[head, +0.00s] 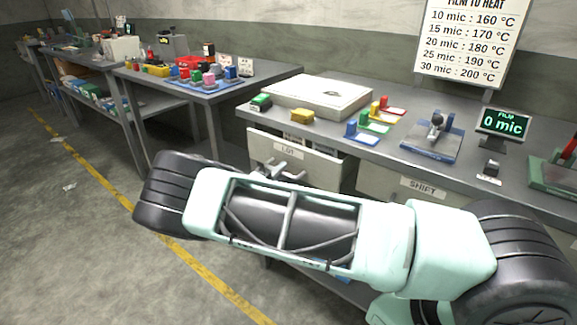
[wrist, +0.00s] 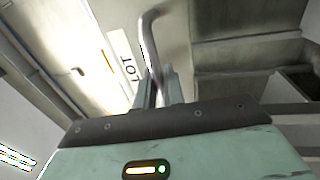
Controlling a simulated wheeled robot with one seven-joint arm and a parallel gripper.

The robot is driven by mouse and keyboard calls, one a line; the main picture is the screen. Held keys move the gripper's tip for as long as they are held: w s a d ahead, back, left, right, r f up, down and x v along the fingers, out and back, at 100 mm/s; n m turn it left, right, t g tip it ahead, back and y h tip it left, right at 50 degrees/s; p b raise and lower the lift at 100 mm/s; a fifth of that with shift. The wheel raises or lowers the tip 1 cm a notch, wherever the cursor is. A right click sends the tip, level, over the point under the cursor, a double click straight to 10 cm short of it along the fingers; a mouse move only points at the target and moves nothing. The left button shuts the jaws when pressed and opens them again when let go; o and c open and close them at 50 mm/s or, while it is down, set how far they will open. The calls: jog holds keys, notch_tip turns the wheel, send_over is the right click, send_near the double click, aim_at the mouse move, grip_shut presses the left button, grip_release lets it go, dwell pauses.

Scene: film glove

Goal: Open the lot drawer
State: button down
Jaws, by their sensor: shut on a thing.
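The lot drawer (head: 318,171) is a pale front under the bench top, with a "LOT" label that also shows in the wrist view (wrist: 126,68). It stands out a little from the bench, and part of its inside shows above the front. Its bent metal handle (wrist: 148,38) runs down between my fingers in the wrist view. My gripper (wrist: 161,88) is shut on this handle. In the head view my gripper (head: 279,170) is at the drawer front, and my arm hides the lower part of the front.
The shift drawer (head: 422,187) is to the right, behind my arm. The bench top holds a white flat box (head: 318,95), a yellow block (head: 301,116), coloured stands, a blue fixture (head: 432,140) and a display (head: 502,123). Open floor lies to the left.

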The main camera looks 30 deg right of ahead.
jog(key=r+b+v, duration=0.1)
jog(key=r+v, duration=0.1)
jog(key=v, duration=0.8)
jog(key=r+b+v, duration=0.1)
jog(key=v, duration=0.8)
jog(key=shift+s+a+r, duration=0.25)
jog(key=shift+a+r, duration=0.05)
jog(key=shift+a, duration=0.4)
jog(key=c, duration=1.6)
grip_release()
jog(key=shift+c, duration=0.2)
jog(key=b+v, duration=0.2)
jog(key=v, duration=1.5)
jog(key=shift+a+b, duration=0.25)
jog(key=shift+b, duration=0.1)
